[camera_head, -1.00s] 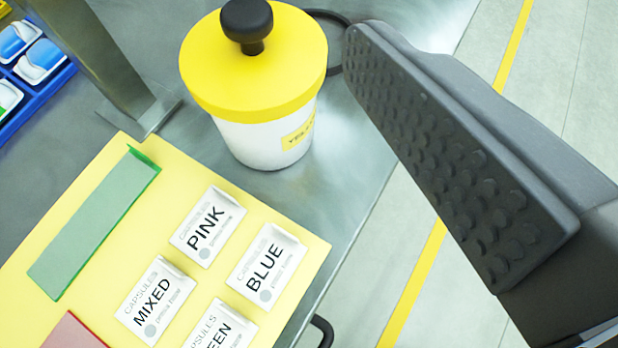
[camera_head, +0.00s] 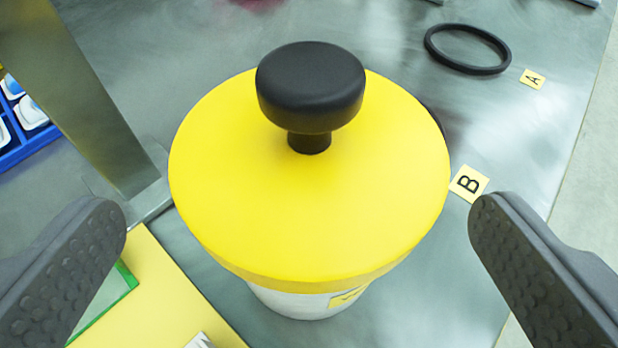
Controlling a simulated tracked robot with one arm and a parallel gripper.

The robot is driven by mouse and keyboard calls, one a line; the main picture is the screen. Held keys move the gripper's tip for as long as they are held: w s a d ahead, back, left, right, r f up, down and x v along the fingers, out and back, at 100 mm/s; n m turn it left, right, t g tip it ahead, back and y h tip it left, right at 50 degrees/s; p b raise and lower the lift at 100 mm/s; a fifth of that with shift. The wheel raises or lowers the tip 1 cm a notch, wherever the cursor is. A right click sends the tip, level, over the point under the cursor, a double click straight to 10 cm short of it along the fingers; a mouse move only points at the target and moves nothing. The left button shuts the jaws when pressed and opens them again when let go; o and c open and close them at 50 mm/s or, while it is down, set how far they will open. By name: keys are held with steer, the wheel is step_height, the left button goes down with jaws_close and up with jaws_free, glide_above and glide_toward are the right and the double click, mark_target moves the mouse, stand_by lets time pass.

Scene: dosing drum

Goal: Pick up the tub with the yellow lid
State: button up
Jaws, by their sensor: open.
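The tub with the yellow lid (camera_head: 300,215) stands upright on the metal table, large in the middle of the view. Its lid carries a black mushroom-shaped knob (camera_head: 310,90). Its white body (camera_head: 300,303) shows only as a strip below the lid, with part of a yellow label on it. My gripper (camera_head: 298,215) is open and empty. One finger is at the lower left and the other at the lower right, with the tub between and beyond them. I see no contact with the tub.
A metal post (camera_head: 85,100) stands close to the tub's left. A blue tray (camera_head: 25,140) is at the far left, a yellow board (camera_head: 165,290) at lower left. A black ring (camera_head: 468,48) lies at upper right near tags A (camera_head: 532,79) and B (camera_head: 468,183).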

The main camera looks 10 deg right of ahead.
mark_target(311, 171)
steer(key=shift+d+x, duration=0.15)
steer(key=shift+x, duration=1.25)
steer(key=shift+d+x, duration=0.1)
steer(key=shift+x, duration=1.3)
steer(key=shift+s, duration=0.1)
steer(key=c, duration=0.8)
